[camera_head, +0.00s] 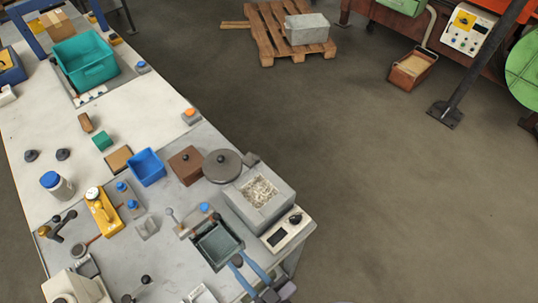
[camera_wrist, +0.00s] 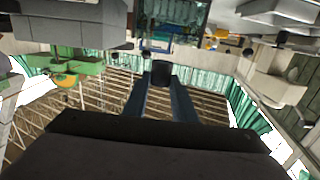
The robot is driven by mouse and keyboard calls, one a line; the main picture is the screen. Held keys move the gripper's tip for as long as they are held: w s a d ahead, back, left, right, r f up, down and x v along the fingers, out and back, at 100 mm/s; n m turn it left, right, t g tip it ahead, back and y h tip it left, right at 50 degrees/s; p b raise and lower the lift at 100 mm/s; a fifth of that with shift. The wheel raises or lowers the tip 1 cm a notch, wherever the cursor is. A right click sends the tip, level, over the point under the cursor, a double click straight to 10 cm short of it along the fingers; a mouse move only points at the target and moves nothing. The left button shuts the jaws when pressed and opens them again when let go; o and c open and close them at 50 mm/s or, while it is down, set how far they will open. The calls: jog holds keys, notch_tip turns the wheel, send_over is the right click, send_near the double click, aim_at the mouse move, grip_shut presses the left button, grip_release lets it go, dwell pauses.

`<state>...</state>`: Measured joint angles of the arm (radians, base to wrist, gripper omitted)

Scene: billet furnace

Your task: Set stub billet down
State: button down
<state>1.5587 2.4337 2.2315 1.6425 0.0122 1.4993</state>
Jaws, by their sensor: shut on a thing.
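My gripper (camera_head: 238,262) is at the lower right of the bench, its two blue fingers next to a dark open-topped tank (camera_head: 220,243). In the wrist view, the fingers (camera_wrist: 160,78) close on a small dark piece (camera_wrist: 160,70), which looks like the stub billet. The fingers hide part of it, and it is too small to make out clearly in the head view. A greenish box, apparently the tank, shows beyond the fingertips in the wrist view (camera_wrist: 172,12). I cannot tell whether the piece touches anything besides the fingers.
A grey furnace box (camera_head: 284,204) with pale fibrous filling stands right of the tank, with a controller (camera_head: 283,232) in front. A round grey lid (camera_head: 222,166), brown box (camera_head: 186,166) and blue bin (camera_head: 147,167) lie behind. Several small tools crowd the bench left of the tank.

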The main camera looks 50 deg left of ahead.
jog(key=w+d+f+m+t+h, duration=0.1)
jog(key=w+d+m+t+h, duration=0.3)
jog(key=w, duration=0.3)
jog(key=w+d+m+t+h, duration=0.2)
jog(key=w+d+m+t, duration=0.15)
jog(key=w+t, duration=0.25)
jog(key=w+d+f+m+t+h, duration=0.1)
jog(key=w+d+m+t+h, duration=0.15)
jog(key=w+m+t, duration=0.35)
jog(key=w+d+f+m+t+h+b, duration=0.1)
jog(key=w+d+f+m+h, duration=0.15)
jog(key=d, duration=0.75)
jog(key=w+d+f+m+h+b, duration=0.15)
jog(key=d+h, duration=0.25)
jog(key=d, duration=0.6)
jog(key=w+d+f+m+t+h+b, duration=0.15)
jog(key=d+h, duration=0.25)
jog(key=d, duration=0.6)
jog(key=w+d+r+n+g+y+b, duration=0.1)
jog(key=w+d+r+n+y+b, duration=0.3)
jog(key=w, duration=0.3)
jog(key=w+a+r+n+g+y+b, duration=0.1)
jog(key=w+a+r+n+g+y, duration=0.1)
jog(key=w+a+y, duration=0.2)
jog(key=shift+w+a+r+n+y+b, duration=0.2)
jog(key=shift+a+n+y+b, duration=0.2)
jog(key=shift+a+y, duration=0.5)
